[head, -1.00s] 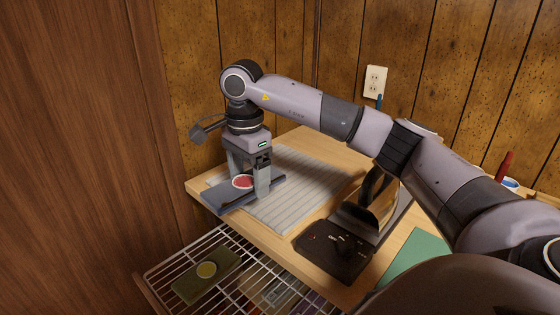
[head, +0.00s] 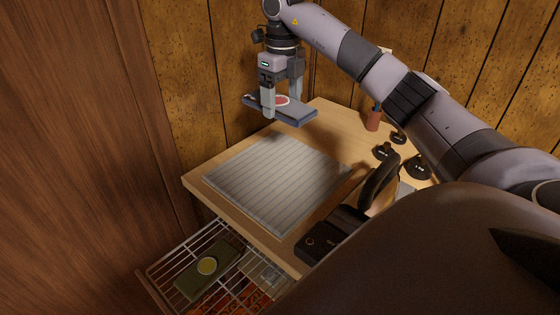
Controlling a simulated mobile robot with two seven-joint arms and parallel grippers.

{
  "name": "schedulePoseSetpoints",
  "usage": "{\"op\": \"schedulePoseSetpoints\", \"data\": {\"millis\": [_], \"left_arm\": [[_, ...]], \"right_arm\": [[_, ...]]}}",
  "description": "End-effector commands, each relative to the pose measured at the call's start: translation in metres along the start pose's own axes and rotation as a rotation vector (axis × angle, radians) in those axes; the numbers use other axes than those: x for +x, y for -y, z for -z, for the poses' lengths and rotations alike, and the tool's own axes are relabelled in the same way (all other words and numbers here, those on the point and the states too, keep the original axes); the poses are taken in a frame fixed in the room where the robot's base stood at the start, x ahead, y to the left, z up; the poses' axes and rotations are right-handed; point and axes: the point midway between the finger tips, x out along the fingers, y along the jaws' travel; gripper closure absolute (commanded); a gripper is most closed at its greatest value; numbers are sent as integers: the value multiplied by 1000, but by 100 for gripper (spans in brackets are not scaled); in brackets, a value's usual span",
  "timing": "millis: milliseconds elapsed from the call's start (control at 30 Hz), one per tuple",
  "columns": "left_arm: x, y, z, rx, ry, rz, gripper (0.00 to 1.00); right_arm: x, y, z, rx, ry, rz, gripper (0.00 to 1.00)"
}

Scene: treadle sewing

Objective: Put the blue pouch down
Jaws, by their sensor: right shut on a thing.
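The blue pouch (head: 297,115) is a flat grey-blue piece with a round red-and-white patch on top. My right gripper (head: 283,104) is shut on it, with one finger in front and one behind. The pouch is held roughly level in the air, above the back left part of the wooden table (head: 225,212), apart from the surface. My left gripper is out of view.
A striped grey pad (head: 275,180) lies bare on the table. A dark iron (head: 378,185) and several black weights (head: 417,168) stand to its right. A green pouch (head: 208,272) with a yellow patch lies on the wire rack (head: 160,268) below the table.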

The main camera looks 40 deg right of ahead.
Motion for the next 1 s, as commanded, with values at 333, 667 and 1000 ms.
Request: {"op": "schedulePoseSetpoints", "data": {"millis": [333, 667, 1000], "left_arm": [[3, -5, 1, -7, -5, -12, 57], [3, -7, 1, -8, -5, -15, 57], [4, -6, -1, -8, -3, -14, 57]], "right_arm": [[97, -1, 1, -5, -6, -1, 52], [140, -1, 0, -5, 0, 0, 52], [182, -1, 0, -6, -2, -1, 52]]}}
